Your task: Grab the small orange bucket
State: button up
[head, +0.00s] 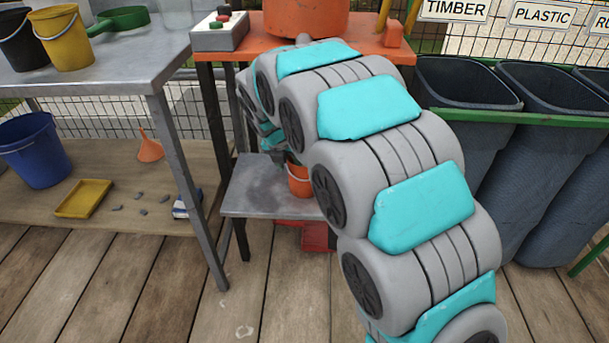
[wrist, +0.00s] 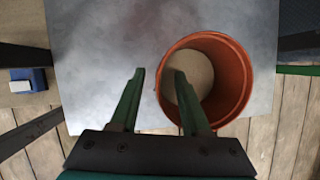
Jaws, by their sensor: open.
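The small orange bucket (head: 299,181) stands upright on a low grey shelf (head: 262,195) below the orange bench, partly hidden by my arm in the head view. In the wrist view the bucket (wrist: 237,75) is seen from above, with a round pale grey surface inside it. My gripper (wrist: 160,74) is open and empty. Its left finger is outside the bucket over the grey shelf, and its right finger overlaps the bucket's opening, so the near-left rim lies between them. I cannot tell how deep the right finger reaches. My arm hides most of the gripper in the head view.
The orange bench (head: 233,48) stands above the shelf. A metal table (head: 120,62) on the left carries a black and a yellow bucket (head: 66,42). A blue bucket (head: 38,150) sits on the lower wooden board. Dark bins (head: 463,90) stand right.

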jog(key=shift+x, duration=1.1)
jog(key=shift+c, duration=0.3)
grip_shut()
